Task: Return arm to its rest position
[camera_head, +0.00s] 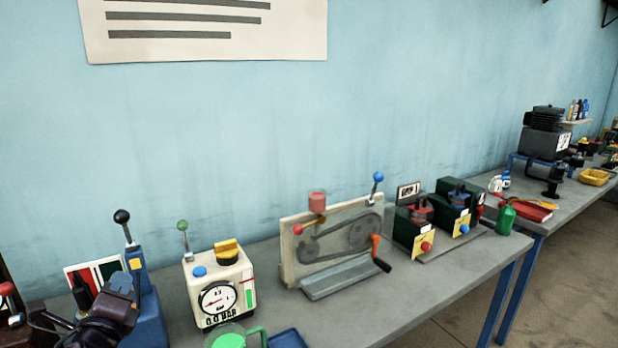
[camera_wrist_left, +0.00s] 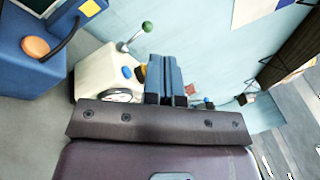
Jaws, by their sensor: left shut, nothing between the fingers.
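My left gripper (camera_head: 121,283) is at the lower left of the head view, with a dark body and blue fingers. It is in front of a blue lever device (camera_head: 150,318) with a black knob; I cannot tell whether they touch. In the left wrist view the blue fingers (camera_wrist_left: 165,97) are together with nothing between them. Behind them is a cream gauge box (camera_wrist_left: 105,75) with a green-knobbed lever, which also stands on the table in the head view (camera_head: 222,279). My right gripper is not in view.
A grey table (camera_head: 425,295) runs along the wall. A belt board (camera_head: 330,245) with a red-handled crank, two dark green units with yellow tags (camera_head: 421,247) and a green bottle (camera_head: 505,219) stand on it. A green-rimmed item (camera_head: 228,338) is at the front edge. The table front near the middle is clear.

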